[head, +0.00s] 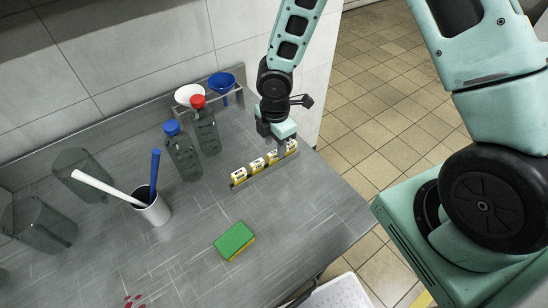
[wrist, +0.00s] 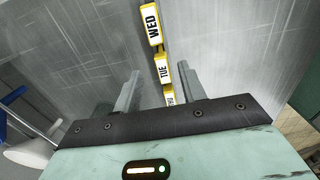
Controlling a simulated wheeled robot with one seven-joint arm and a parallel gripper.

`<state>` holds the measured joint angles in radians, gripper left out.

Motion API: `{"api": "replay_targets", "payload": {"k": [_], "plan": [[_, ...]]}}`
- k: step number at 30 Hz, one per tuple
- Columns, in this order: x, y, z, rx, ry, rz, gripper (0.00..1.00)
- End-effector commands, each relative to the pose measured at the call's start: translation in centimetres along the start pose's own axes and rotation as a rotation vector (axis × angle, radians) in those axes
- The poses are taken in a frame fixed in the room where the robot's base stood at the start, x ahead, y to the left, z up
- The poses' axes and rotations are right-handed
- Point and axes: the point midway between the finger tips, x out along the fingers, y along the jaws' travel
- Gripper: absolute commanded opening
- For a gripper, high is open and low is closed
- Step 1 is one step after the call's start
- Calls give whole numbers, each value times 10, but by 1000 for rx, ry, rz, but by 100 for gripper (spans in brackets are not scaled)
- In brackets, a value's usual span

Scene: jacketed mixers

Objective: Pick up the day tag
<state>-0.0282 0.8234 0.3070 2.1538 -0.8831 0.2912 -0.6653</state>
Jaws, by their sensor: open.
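Several yellow day tags with white labels stand in a row on a narrow rack (head: 263,180) on the steel counter. In the wrist view one tag reads WED (wrist: 152,25), the one below it reads TUE (wrist: 162,68), and a third (wrist: 169,98) is partly hidden by my gripper's body. The task does not name which day. My gripper (head: 281,143) is over the right end of the row. In the wrist view its open fingers (wrist: 159,75) lie on either side of the row, with the TUE tag between them in the picture. Nothing is held.
Red-capped (head: 206,130) and blue-capped (head: 182,150) bottles stand left of the row, with white and blue funnels (head: 222,83) behind. A cup (head: 153,208) holds two long tools. A green-yellow sponge (head: 235,241) lies in front. Glass beakers (head: 45,225) stand far left.

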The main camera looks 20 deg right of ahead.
Motion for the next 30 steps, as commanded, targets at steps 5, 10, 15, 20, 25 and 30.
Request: {"api": "replay_targets", "payload": {"k": [5,10,15,20,25,30], "plan": [[26,-5,-6,-3,-1,-4,41],[41,-4,-6,0,0,-1,41],[42,-3,-5,1,0,1,41],[42,-3,-5,1,0,0,16],[42,-3,-5,1,0,0,0],[42,-3,-5,1,0,0,0]]}}
